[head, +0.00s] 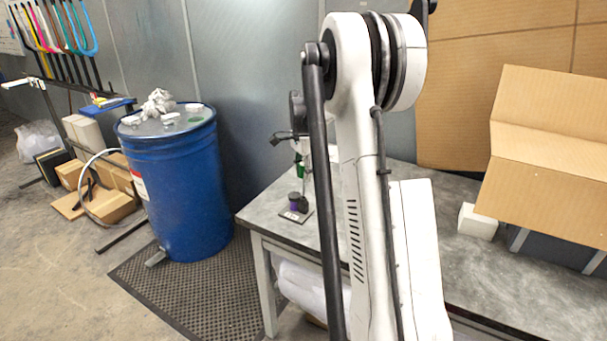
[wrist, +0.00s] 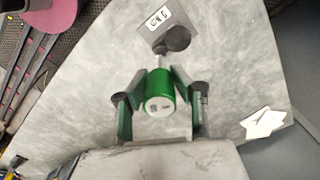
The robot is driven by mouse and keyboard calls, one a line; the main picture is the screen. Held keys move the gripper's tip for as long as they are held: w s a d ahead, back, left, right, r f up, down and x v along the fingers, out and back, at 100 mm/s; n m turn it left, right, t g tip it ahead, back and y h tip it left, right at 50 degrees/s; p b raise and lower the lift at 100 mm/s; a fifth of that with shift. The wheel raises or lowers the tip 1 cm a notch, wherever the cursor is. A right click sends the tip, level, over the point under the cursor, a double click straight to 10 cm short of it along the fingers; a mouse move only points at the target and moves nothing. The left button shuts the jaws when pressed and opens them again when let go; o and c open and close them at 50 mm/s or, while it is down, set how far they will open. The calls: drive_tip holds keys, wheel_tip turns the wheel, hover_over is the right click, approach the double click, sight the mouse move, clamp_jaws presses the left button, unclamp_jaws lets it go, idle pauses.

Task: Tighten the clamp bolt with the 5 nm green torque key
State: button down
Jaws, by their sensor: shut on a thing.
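The green torque key (wrist: 160,90) is between the two fingers of my gripper (wrist: 160,82) in the wrist view, its pale end cap facing the camera. A thin metallic shaft runs from it toward a dark round piece (wrist: 178,38) beside a labelled plate (wrist: 157,20); whether they touch is unclear. In the head view, green of the key (head: 300,168) shows above a small purple and black piece (head: 294,200) on a plate on the table. My arm hides much of this area. I cannot make out the clamp bolt.
The grey table (head: 480,280) has free surface around the plate. White pieces (wrist: 263,122) lie at right in the wrist view. A cardboard box (head: 550,150) and white block (head: 477,221) are at right in the head view. A blue drum (head: 180,190) stands left of the table.

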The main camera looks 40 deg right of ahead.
sight(303, 164)
drive_tip(key=shift+f+b, duration=0.65)
drive_tip(key=shift+f, duration=0.3)
drive_tip(key=c, duration=2.2)
unclamp_jaws()
clamp_jaws()
drive_tip(key=shift+m, duration=0.3)
drive_tip(key=shift+r, duration=0.1)
drive_tip(key=shift+r+p, duration=1.05)
drive_tip(key=shift+r, duration=1.4)
